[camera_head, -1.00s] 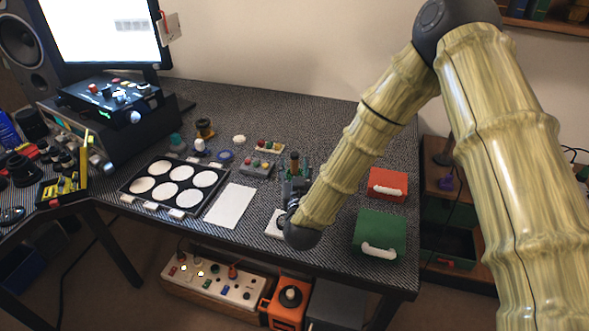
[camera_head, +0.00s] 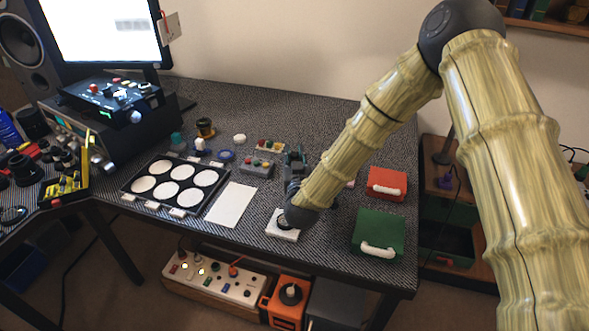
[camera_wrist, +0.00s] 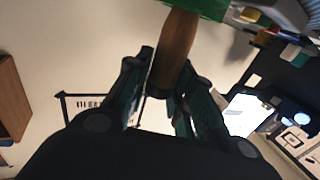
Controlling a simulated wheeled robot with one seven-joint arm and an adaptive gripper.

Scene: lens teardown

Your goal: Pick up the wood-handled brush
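There the fingers and arm hide the handle, and the brush's lower part is out of sight.
A white block with a dark round top (camera_head: 283,231) stands at the front edge near my wrist. Red (camera_head: 386,178) and green (camera_head: 367,228) boxes stand to the right. A white sheet (camera_head: 231,204) and a tray of white discs (camera_head: 127,188) lie to the left.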

